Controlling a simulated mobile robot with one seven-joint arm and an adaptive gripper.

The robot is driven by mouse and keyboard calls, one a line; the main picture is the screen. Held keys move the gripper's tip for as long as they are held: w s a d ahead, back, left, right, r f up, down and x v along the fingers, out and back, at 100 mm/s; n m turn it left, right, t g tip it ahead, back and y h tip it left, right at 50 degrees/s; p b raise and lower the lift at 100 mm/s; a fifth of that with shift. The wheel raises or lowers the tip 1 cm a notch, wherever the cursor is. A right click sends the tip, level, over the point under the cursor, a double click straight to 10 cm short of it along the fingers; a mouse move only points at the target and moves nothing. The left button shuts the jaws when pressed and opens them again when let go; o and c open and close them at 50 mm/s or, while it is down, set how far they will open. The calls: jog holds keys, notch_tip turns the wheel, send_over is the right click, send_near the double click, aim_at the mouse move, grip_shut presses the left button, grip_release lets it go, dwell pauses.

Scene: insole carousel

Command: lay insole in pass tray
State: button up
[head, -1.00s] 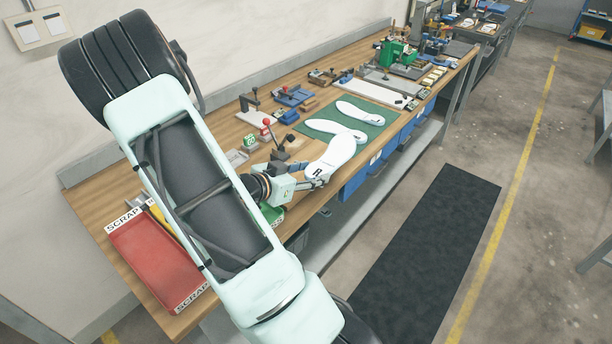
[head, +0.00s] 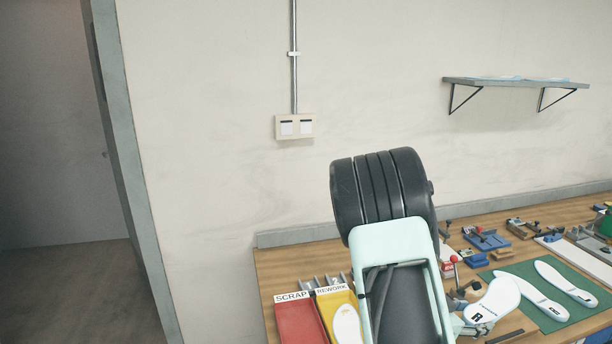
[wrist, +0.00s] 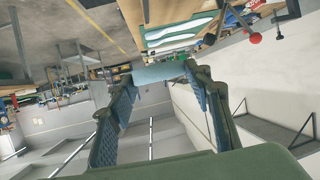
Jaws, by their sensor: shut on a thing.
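My gripper (head: 468,325) is shut on a white insole marked R (head: 492,302) and holds it up above the bench at the lower right of the head view. In the wrist view the held insole (wrist: 158,74) shows edge-on as a pale blue-white strip between the two fingertips of my gripper (wrist: 160,82). The pass tray cannot be made out now; my arm covers the bench right of the rework tray. Two more white insoles, a nearer one (head: 530,296) and a farther one (head: 566,283), lie on the green mat (head: 510,269).
A red scrap tray (head: 300,322) stands at the bench's left end. Beside it is a yellow rework tray (head: 326,301) with a white insole (head: 346,324) in it. Small fixtures, such as a blue one (head: 487,238), stand along the bench's back. A wall shelf (head: 515,82) is above.

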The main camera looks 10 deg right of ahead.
jog(key=w+a+r+n+t+y, duration=0.3)
jog(key=w+a+r+n+t, duration=0.1)
jog(key=w+a, duration=0.35)
jog(key=w+a+r+n+t+y, duration=0.3)
jog(key=w+a+n+t, duration=0.1)
jog(key=w+a, duration=0.4)
jog(key=a+r+n+t+y, duration=0.1)
jog(key=a+r+n+y, duration=0.2)
jog(key=a, duration=0.6)
jog(key=a+r+n+t+y, duration=0.1)
jog(key=a+r+n+y, duration=0.2)
jog(key=a, duration=0.6)
jog(key=shift+w+n+y, duration=0.15)
jog(key=shift+n+y, duration=0.35)
jog(key=shift+y, duration=0.1)
